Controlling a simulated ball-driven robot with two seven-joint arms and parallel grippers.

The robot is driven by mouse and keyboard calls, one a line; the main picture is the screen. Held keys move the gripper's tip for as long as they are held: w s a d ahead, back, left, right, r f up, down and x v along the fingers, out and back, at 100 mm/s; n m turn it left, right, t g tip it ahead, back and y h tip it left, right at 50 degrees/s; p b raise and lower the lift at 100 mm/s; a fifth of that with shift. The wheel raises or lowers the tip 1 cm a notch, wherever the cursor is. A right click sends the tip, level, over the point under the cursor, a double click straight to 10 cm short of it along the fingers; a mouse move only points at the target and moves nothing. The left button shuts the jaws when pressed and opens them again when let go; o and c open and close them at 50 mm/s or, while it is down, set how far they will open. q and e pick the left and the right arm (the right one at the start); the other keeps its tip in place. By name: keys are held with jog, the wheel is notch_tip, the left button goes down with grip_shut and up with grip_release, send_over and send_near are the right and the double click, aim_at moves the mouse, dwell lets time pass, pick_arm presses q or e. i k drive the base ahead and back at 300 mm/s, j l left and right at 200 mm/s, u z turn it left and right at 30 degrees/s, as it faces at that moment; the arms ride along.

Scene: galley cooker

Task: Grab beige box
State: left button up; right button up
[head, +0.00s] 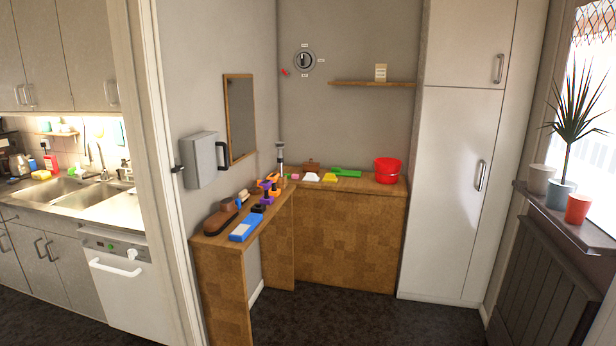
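A small beige box (380,73) stands upright on a narrow wooden wall shelf (362,84) in the head view. Neither of my grippers shows in this view.
Below the shelf, an L-shaped wooden counter (345,185) holds a red bucket (388,170), a green tool (346,172) and several small items. A tall white cupboard (450,160) stands to the right. The dark floor (370,318) in front is clear. A doorway wall edge (165,150) is at the left.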

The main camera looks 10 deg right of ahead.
aim_at(380, 71)
jog(key=i+l+z, duration=0.3)
jog(key=i, duration=0.7)
jog(key=i+z, duration=0.3)
jog(key=i, duration=0.7)
